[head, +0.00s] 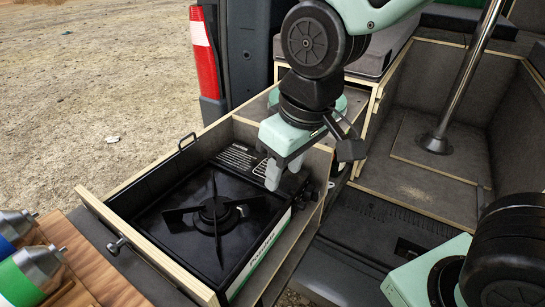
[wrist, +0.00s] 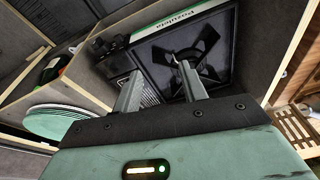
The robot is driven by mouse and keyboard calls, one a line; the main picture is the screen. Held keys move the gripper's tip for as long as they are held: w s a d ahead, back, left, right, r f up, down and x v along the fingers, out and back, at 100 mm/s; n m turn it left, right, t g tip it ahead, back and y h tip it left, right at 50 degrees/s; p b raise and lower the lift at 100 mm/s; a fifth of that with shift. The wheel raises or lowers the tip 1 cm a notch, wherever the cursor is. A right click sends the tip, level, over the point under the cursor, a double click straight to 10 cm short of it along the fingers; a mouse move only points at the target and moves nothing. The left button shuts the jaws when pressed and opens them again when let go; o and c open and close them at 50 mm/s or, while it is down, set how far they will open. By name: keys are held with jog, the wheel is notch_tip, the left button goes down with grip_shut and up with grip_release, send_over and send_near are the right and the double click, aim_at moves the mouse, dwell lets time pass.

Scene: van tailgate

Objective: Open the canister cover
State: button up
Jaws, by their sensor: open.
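The black camping stove (head: 180,228) sits in a pulled-out wooden drawer, its burner (head: 216,212) toward the middle. The canister cover (head: 238,157) is the black strip with white print along the stove's far side. It looks shut and flat, and my gripper hides part of it in the head view. My gripper (head: 284,175) is open and empty, its fingers pointing down over the cover's end near the knob. In the wrist view my gripper (wrist: 160,72) shows its fingers apart, with the printed cover (wrist: 148,94) between and below them. Whether they touch it is unclear.
A metal pole (head: 465,75) rises at right. Plates (wrist: 55,121) show in the wrist view.

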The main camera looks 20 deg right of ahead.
jog(key=w+d+r+m+t, duration=0.2)
jog(key=w+d+r+m, duration=0.15)
jog(key=w+d, duration=0.45)
jog(key=shift+n, duration=0.45)
jog(key=x, duration=0.5)
jog(key=w+a+x, duration=0.1)
jog(key=x, duration=0.5)
jog(key=w+r+x, duration=0.1)
jog(key=x, duration=0.5)
jog(key=shift+w+a+f+b, duration=0.2)
jog(key=shift+b, duration=0.15)
jog(key=shift+r, duration=0.1)
grip_shut()
